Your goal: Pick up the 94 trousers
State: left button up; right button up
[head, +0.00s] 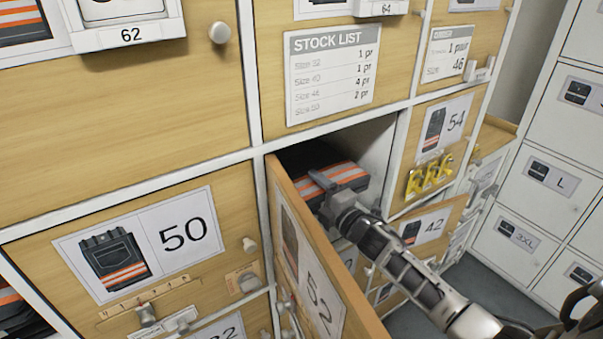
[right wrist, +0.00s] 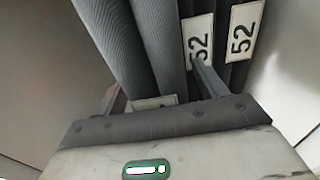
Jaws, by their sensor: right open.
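Folded dark grey trousers with orange and silver bands (head: 312,176) lie in the open compartment behind the door marked 52 (head: 325,290). In the right wrist view, dark folds (right wrist: 150,45) stand close in front of the gripper, with two white tags reading 52 (right wrist: 241,32). I see no tag reading 94. My right gripper (head: 332,182) is in the compartment mouth, at the front of the trousers. Its jaws (right wrist: 158,88) are open, and one finger reaches up beside a 52 tag. The fingertips are partly hidden. My left gripper is not in view.
The open 52 door juts out just left of my right arm. White lockers (head: 545,180) stand farther right.

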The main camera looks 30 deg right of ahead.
jog(key=c, duration=1.3)
jog(key=shift+r, duration=0.15)
grip_shut()
jog(key=shift+r, duration=0.1)
